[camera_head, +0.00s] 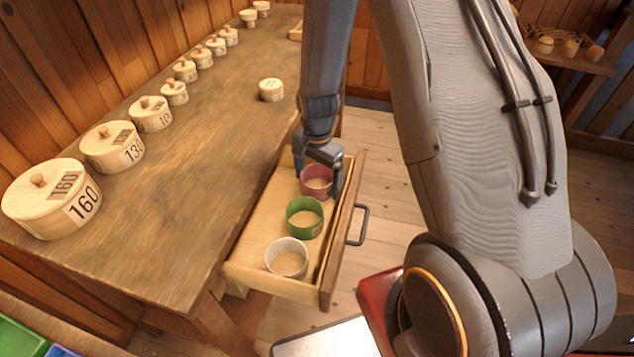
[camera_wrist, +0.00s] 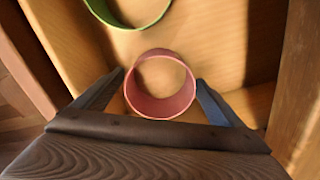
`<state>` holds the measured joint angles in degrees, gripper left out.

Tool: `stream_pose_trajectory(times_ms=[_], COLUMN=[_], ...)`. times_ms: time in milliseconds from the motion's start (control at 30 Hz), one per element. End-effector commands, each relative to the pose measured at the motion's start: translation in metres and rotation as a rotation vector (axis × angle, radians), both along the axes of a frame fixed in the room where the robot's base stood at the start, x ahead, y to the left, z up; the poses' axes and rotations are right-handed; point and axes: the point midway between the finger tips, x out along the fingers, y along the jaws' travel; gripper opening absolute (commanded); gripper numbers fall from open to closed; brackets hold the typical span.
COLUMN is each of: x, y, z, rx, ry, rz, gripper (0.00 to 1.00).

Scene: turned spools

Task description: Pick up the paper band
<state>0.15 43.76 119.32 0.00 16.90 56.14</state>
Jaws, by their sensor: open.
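Three open round bands stand in a row in a pulled-out wooden drawer (camera_head: 270,288): a pink one (camera_head: 316,194) farthest back, a green one (camera_head: 303,231) in the middle, and a white one (camera_head: 270,262) nearest. No label tells which is the paper band. My gripper (camera_head: 318,181) is down in the drawer at the pink band, fingers open on either side of it. In the wrist view the pink band (camera_wrist: 160,107) sits between the two spread fingertips (camera_wrist: 160,78), with a gap at each side. Part of the green band (camera_wrist: 112,23) shows at the top edge.
The drawer walls stand close around the bands, and its front has a dark handle (camera_head: 358,226). The workbench (camera_head: 190,200) at left carries several round lidded wooden boxes (camera_head: 50,200) along its far side. A small lidded box (camera_head: 271,90) stands alone near the bench's right edge.

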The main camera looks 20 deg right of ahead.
Motion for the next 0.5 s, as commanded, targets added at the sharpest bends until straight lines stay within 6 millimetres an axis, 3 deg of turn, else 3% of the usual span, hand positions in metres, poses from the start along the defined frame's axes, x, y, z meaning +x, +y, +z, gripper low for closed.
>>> stream_pose_trajectory(times_ms=[100,367,500], x=[0.0001,-0.0002,-0.0001], y=[-0.0001,-0.0001,-0.0001], z=[0.0001,0.0002,0.0002], rx=[0.0,0.0,0.0], ry=[0.0,0.0,0.0], rz=[0.0,0.0,0.0], gripper=[0.91,0.48,0.44])
